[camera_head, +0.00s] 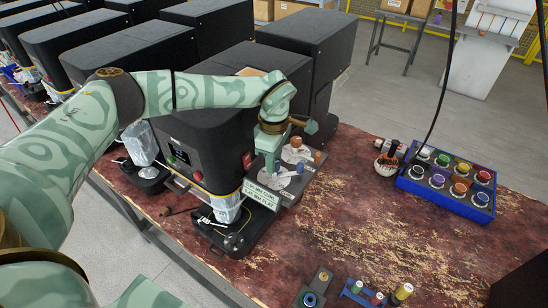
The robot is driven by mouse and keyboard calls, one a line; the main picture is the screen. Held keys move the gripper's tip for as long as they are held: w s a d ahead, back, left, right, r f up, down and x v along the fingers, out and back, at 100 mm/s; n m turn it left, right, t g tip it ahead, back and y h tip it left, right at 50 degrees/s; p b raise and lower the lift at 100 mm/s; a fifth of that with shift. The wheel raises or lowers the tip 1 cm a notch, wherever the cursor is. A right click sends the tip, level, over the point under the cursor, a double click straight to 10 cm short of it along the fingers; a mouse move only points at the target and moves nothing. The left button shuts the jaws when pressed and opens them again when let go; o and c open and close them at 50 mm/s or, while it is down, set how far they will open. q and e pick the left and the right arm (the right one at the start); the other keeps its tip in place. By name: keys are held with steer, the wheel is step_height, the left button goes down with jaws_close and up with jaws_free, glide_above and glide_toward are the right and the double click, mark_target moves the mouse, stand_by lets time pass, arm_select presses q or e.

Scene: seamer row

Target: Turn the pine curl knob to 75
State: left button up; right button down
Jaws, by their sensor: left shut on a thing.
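My left gripper (271,168) reaches down from above onto a grey dial panel (288,190) on the front of a black seamer machine. It is shut on a knob at the panel's left side, and the fingers hide most of that knob. An orange-brown knob (296,142) and another brownish knob (299,167) stand on pale dials to the right of the fingers. The label plate (269,198) on the panel's front edge is too small to read surely, and the dial's pointer and numbers cannot be made out. My right gripper is not in view.
The worn red-brown bench (350,215) is largely clear right of the panel. A blue tray (444,200) of several coloured spools stands at right, with a small pot of tools (388,160) beside it.

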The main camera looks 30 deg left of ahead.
arm_select(q)
steer(key=n, duration=0.6)
steer(key=shift+p, duration=0.3)
steer(key=shift+n, duration=2.5)
steer(key=shift+r, duration=0.1)
steer(key=shift+w, duration=0.1)
steer(key=o, duration=1)
step_height(320, 180, up, 16)
steer(key=b, duration=0.2)
steer(key=shift+r+b, duration=0.1)
steer(key=shift+b, duration=0.2)
